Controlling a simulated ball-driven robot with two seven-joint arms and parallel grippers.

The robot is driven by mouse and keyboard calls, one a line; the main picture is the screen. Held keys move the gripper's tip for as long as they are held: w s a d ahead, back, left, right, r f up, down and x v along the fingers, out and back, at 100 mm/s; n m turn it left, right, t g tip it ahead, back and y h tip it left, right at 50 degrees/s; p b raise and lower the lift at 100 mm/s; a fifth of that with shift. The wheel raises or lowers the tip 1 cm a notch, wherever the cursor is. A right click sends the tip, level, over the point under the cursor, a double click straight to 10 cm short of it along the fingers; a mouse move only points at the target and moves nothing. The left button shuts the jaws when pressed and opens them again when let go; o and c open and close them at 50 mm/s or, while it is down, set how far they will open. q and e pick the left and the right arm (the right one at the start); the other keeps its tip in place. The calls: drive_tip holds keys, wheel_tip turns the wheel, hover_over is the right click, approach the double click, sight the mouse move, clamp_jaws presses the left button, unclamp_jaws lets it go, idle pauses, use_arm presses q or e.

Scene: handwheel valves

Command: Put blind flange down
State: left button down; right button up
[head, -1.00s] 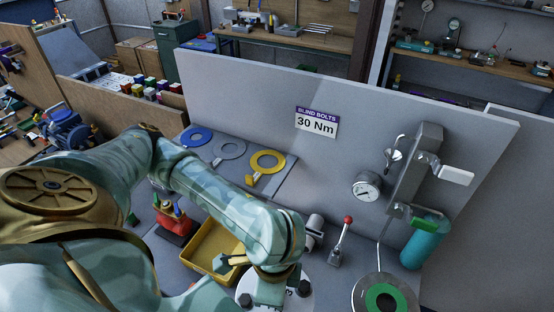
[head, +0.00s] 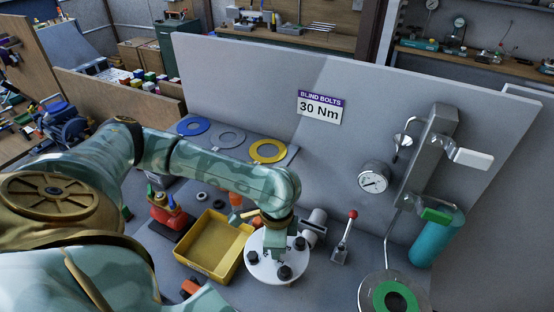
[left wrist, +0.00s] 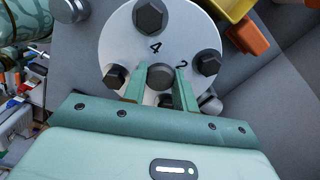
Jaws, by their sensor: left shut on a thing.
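The blind flange (head: 262,271) is a pale round disc with several dark hex bolts near its rim. In the left wrist view it also shows (left wrist: 128,45), with the digits 4 and 2 marked on its face. My left gripper (left wrist: 160,84) is shut on the round stub at the flange's centre, one finger on each side. In the head view the left gripper (head: 281,245) is above the flange, partly hidden by my arm. The flange is over the grey bench beside the yellow tray; I cannot tell whether it touches the bench. My right gripper is not in view.
A yellow tray (head: 191,258) is just left of the flange. A grey cylinder (head: 315,222) and a red-knobbed lever (head: 345,236) stand behind and right. A round fitting with a green ring (head: 380,297) is at the lower right. Coloured rings (head: 268,148) lie along the back panel.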

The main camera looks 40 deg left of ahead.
use_arm(q)
drive_tip(key=f, duration=0.1)
drive_tip(key=f+b, duration=0.1)
drive_tip(key=f, duration=0.2)
drive_tip(key=shift+w+a+b, duration=0.15)
drive_tip(key=shift+w+b, duration=0.1)
drive_tip(key=shift+b, duration=0.1)
drive_tip(key=shift+r, duration=0.1)
drive_tip(key=c, duration=1.1)
unclamp_jaws()
drive_tip(key=shift+s, duration=0.1)
wheel_tip(320, 180, up, 12)
drive_tip(key=p, duration=0.4)
drive_tip(key=shift+p, duration=0.4)
drive_tip(key=shift+r, duration=0.15)
